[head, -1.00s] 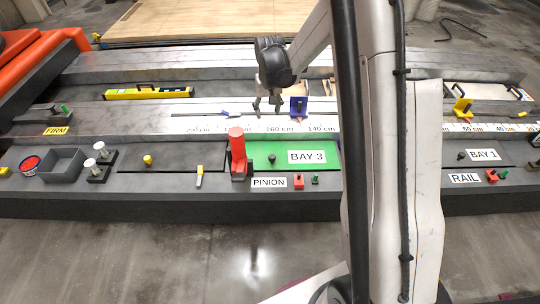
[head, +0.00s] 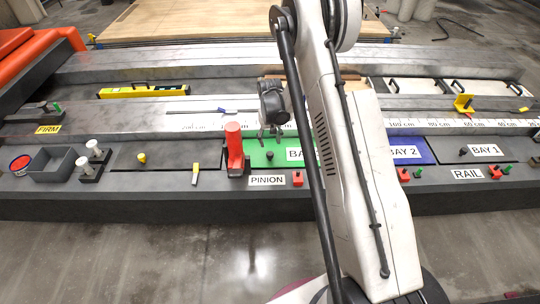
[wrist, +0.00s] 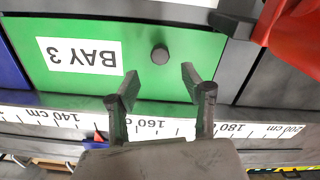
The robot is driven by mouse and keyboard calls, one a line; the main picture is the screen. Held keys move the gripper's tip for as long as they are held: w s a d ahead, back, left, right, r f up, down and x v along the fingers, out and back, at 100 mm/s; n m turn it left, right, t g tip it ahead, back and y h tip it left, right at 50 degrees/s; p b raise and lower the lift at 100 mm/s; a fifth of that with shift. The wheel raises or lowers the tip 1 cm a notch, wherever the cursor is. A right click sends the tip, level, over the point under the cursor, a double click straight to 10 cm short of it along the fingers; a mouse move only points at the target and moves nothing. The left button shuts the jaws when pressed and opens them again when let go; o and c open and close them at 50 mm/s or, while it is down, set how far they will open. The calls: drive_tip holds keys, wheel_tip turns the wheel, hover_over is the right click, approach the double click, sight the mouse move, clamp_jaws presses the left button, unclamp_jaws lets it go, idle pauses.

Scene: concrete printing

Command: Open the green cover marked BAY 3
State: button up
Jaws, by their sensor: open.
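The green cover marked BAY 3 (head: 263,158) lies flat and closed in the bench top, partly hidden by my arm in the head view. In the wrist view the green cover (wrist: 180,83) shows upside down with its white BAY 3 label (wrist: 80,54) and a dark round knob (wrist: 160,54). My gripper (head: 271,136) is above the cover's back edge in the head view. In the wrist view my gripper (wrist: 158,82) is open and empty, its two fingers spread either side of the knob's line, apart from the knob.
A red upright block (head: 234,150) stands at the cover's left edge, close to my gripper; it also shows in the wrist view (wrist: 298,35). A blue BAY 2 cover (head: 412,152) lies to the right. A centimetre scale (wrist: 155,124) runs behind the cover.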

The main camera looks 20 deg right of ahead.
sight(270, 153)
wheel_tip(270, 153, down, 8)
drive_tip(key=shift+r+b, duration=0.1)
drive_tip(key=shift+b, duration=1.05)
clamp_jaws()
